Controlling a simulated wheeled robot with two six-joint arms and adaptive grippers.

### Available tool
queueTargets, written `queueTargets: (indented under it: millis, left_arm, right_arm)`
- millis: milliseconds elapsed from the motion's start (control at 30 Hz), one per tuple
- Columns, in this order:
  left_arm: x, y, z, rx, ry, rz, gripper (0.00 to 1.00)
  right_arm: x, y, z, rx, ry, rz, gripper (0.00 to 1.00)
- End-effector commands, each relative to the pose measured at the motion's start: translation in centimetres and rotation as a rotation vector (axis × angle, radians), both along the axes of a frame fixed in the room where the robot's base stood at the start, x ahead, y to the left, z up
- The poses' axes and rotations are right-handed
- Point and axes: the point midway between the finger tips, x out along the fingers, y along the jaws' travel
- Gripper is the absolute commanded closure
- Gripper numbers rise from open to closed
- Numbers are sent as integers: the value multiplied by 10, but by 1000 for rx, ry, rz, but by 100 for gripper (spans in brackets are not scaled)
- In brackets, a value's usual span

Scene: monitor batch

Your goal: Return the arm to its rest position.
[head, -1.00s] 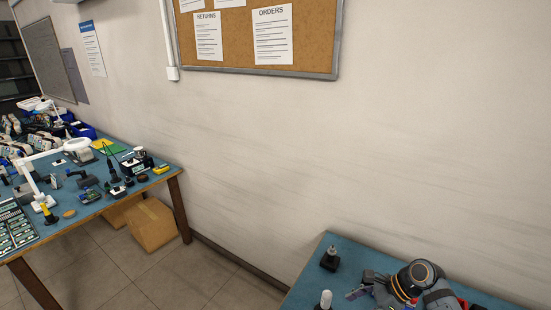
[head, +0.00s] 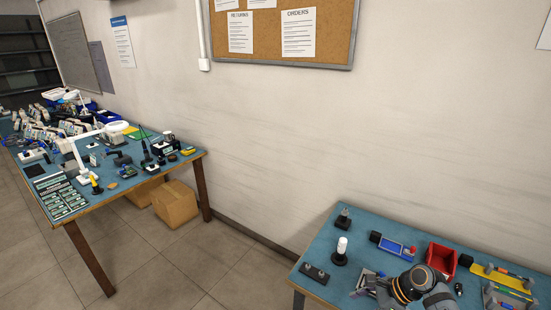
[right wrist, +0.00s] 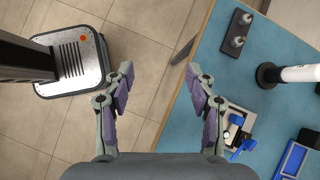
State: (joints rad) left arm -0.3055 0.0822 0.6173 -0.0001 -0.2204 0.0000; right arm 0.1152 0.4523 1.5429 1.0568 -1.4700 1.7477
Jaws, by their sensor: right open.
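My right arm (head: 411,282) shows in the head view at the bottom right, in front of the near blue table (head: 325,236). Its gripper (right wrist: 158,76) is open and empty in the right wrist view, with its two purple-padded fingers well apart. The gap between them lies over the tiled floor and the table's edge. The right finger overlaps the blue table top (right wrist: 203,40). In the head view the gripper is small and partly lost against things on the table. My left gripper is in no view.
On the near table stand a white-topped bottle (head: 340,251), a two-knob block (head: 315,274), a blue-screened device (head: 392,246) and a red bin (head: 441,259). A cluttered bench (head: 150,186) is at left, with a cardboard box (head: 175,204) beneath. Floor between is clear.

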Motion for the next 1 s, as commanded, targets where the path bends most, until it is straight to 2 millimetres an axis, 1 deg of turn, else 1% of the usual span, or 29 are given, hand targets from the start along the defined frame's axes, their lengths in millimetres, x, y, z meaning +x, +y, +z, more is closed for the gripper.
queueTargets:
  millis: [33,167,267,367,400,467,500,567,600,667,700,767,800,867,900,1000]
  left_arm:
    - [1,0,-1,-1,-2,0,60]
    - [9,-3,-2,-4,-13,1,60]
    - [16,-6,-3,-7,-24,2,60]
    - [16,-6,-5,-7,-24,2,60]
    - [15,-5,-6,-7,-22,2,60]
    - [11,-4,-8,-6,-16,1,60]
    - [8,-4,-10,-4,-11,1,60]
    - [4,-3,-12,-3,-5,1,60]
    - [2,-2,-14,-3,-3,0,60]
    - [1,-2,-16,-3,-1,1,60]
    - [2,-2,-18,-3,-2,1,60]
    - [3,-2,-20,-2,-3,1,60]
    - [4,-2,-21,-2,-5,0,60]
    - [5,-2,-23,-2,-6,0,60]
    - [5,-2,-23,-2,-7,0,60]
    - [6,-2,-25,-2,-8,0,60]
  right_arm:
    - [-1,-3,-12,-13,-8,3,44]
    - [-5,-12,-47,-70,-45,23,44]
    - [-11,-22,-81,-133,-80,54,44]
    - [-23,-33,-120,-210,-113,102,44]
    - [-30,-38,-138,-247,-126,129,44]
    - [-44,-45,-167,-310,-145,181,44]
    - [-57,-51,-190,-357,-158,227,44]
    - [-82,-60,-226,-438,-175,320,44]
    - [-103,-65,-253,-497,-186,405,44]
    - [-142,-71,-292,-585,-202,557,44]
    - [-169,-74,-315,-638,-214,674,44]
    - [-213,-74,-346,-700,-232,865,44]
    - [-242,-73,-363,-730,-248,997,44]
    - [-282,-67,-383,-758,-276,1188,44]
    - [-306,-62,-393,-766,-297,1306,44]
    - [-352,-50,-408,-767,-350,1537,44]
